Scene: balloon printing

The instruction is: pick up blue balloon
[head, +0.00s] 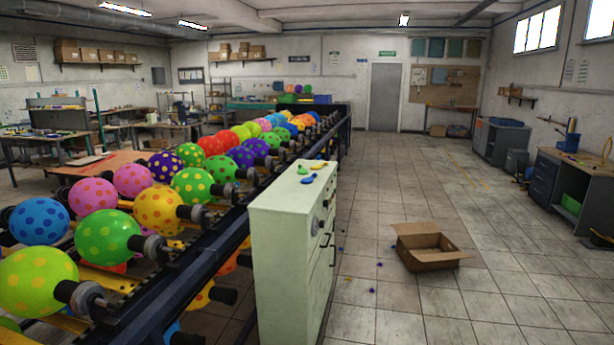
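Small deflated balloons lie on top of a pale green cabinet (285,215) near the middle of the head view. One is a blue balloon (307,180), near the top's front right part. A green balloon (302,170) lies just behind it, and another small green and yellow piece (317,167) lies farther right. A large inflated blue balloon with dots (38,221) is mounted on the machine at the far left. My gripper is not in view.
A long balloon machine (190,270) with several inflated dotted balloons runs along the cabinet's left side. An open cardboard box (428,262) stands on the floor to the right. Small dark scraps (372,290) lie on the floor. The tiled floor right of the cabinet is mostly clear.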

